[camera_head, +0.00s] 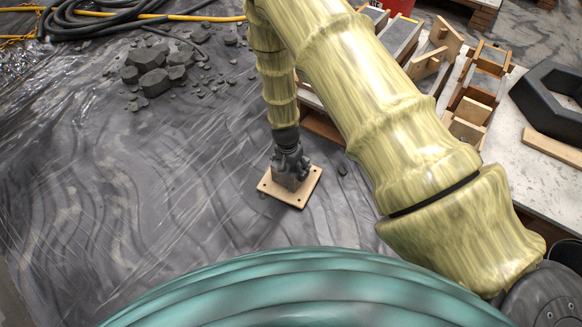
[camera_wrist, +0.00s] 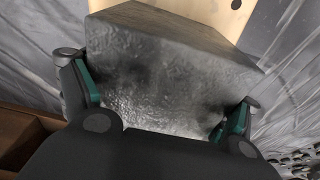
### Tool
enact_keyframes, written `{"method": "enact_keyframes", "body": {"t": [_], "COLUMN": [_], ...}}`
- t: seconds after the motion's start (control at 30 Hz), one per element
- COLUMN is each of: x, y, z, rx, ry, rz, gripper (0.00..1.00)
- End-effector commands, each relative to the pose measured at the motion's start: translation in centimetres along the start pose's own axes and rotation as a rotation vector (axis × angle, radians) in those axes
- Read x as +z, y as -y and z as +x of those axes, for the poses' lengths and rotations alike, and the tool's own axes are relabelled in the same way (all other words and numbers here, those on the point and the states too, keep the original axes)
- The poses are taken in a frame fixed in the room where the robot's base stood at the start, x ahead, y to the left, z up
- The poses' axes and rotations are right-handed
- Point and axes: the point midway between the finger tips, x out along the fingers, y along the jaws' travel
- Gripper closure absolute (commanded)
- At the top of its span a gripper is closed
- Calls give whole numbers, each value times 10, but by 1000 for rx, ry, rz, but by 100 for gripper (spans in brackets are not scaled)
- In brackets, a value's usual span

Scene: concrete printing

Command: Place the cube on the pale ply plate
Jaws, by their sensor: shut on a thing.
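The cube (camera_wrist: 160,75) is a dark grey, rough concrete block filling the middle of the wrist view. My gripper (camera_wrist: 155,112) is shut on it, with one green-padded finger at each side. In the head view my gripper (camera_head: 290,160) points down with the cube (camera_head: 290,182) beneath it, partly hidden by the fingers. The pale ply plate (camera_head: 302,196) lies on the plastic-covered floor, with small dark holes at its corners. The cube is over the middle of the plate; I cannot tell whether it touches it. A plate edge (camera_wrist: 205,12) shows behind the cube in the wrist view.
A low table (camera_head: 515,145) at right carries wooden moulds (camera_head: 475,95) and a dark hexagonal ring (camera_head: 555,100). Rubble (camera_head: 155,70) lies on the sheeting at upper left, near black and yellow hoses (camera_head: 130,17). The floor left of the plate is mostly clear.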

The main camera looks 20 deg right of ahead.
Motion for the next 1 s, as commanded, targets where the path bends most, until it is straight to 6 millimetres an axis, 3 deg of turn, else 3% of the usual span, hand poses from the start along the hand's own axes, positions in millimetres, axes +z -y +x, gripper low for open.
{"method": "enact_keyframes", "body": {"t": [0.1,0.13,0.2,0.63,1.0], "x": [-1,0,0,0,-1], "y": [1,0,0,0,0], "z": [0,2,2,0,-54], "rx": [-2,0,0,0,-1], "ry": [-2,0,0,0,-1], "rz": [1,0,0,0,1], "gripper": [82,9,0,0,0]}}
